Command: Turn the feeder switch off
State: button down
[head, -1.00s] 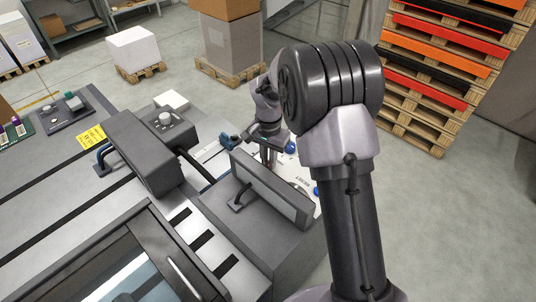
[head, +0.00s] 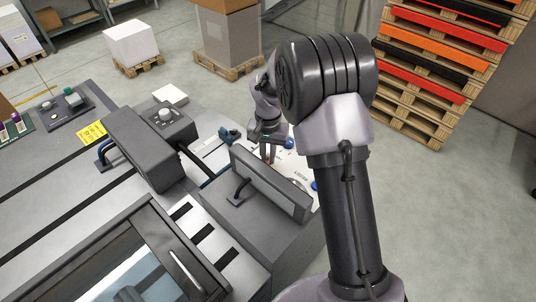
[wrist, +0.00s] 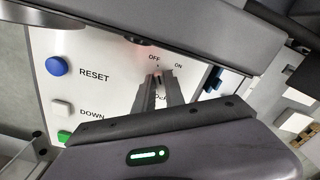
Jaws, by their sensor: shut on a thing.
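The feeder switch (wrist: 158,75) is on a white control panel (wrist: 110,50), under the printed words OFF and ON. My gripper (wrist: 160,76) is shut on it, and its fingers cover most of it. The visible tip of the switch and fingers lies close below the OFF mark, with ON to the right. The exact angle of the knob is hard to tell. In the head view my gripper (head: 268,158) reaches down to the panel behind a grey raised cover, and the switch is hidden there.
On the panel are a blue RESET button (wrist: 57,66), a white DOWN button (wrist: 61,108) and a green button (wrist: 64,137). A grey cover with a handle (head: 240,190) stands close in front of my gripper. Stacked pallets (head: 430,70) stand at the right; floor between is clear.

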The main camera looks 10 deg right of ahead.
aim_at(268, 158)
jog(key=c, duration=1.4)
grip_release()
notch_tip(268, 158, up, 18)
jog(key=p, duration=0.5)
jog(key=shift+f, duration=0.25)
